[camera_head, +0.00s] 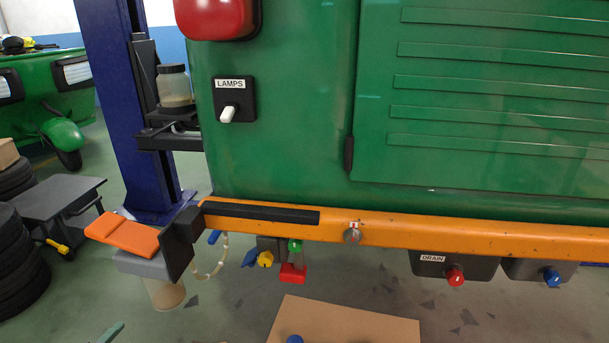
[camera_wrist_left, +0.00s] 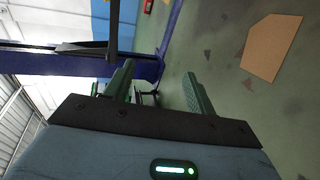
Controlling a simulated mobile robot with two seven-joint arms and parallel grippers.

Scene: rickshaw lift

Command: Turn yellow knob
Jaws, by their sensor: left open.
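The yellow knob (camera_head: 265,259) is small and hangs below the orange beam of the green vehicle in the head view. It sits between a blue part (camera_head: 249,259) on its left and a green knob (camera_head: 295,246) and red block (camera_head: 292,274) on its right. My left gripper (camera_wrist_left: 158,88) shows two dark green fingers spread apart with nothing between them in the left wrist view. Only a fingertip of it shows at the lower left edge of the head view, well apart from the yellow knob. I cannot make out the knob in the wrist view. My right gripper is not in view.
The orange beam (camera_head: 450,235) runs across above the knob. A blue post (camera_head: 130,110) and an orange pad (camera_head: 122,234) stand to the left. A drain box with a red knob (camera_head: 455,277) is at the right. A brown board (camera_head: 345,325) lies below.

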